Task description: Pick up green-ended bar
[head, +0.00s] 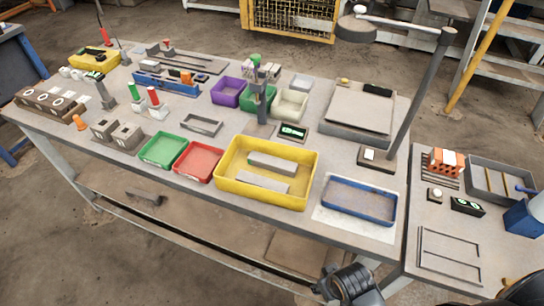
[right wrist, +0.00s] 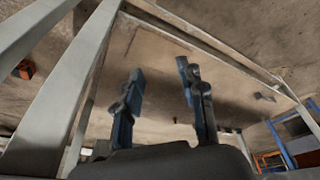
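A small upright piece with a green upper end (head: 134,91) stands toward the left of the bench, beside a similar red-topped piece (head: 154,97). Whether it is the green-ended bar is hard to tell at this size. Two plain grey bars (head: 262,182) lie in the yellow tray (head: 225,190), with no green visible on them. My right gripper (right wrist: 162,88) is open and empty in the right wrist view, its two blue-grey fingers well apart, with brown boards and metal frame members beyond. My left gripper is not in view.
A green bin (head: 163,150), a red bin (head: 199,162) and a blue-rimmed tray (head: 360,200) line the front of the bench. A lamp post (head: 418,95) rises at the right. A lower shelf (head: 190,215) runs under the bench.

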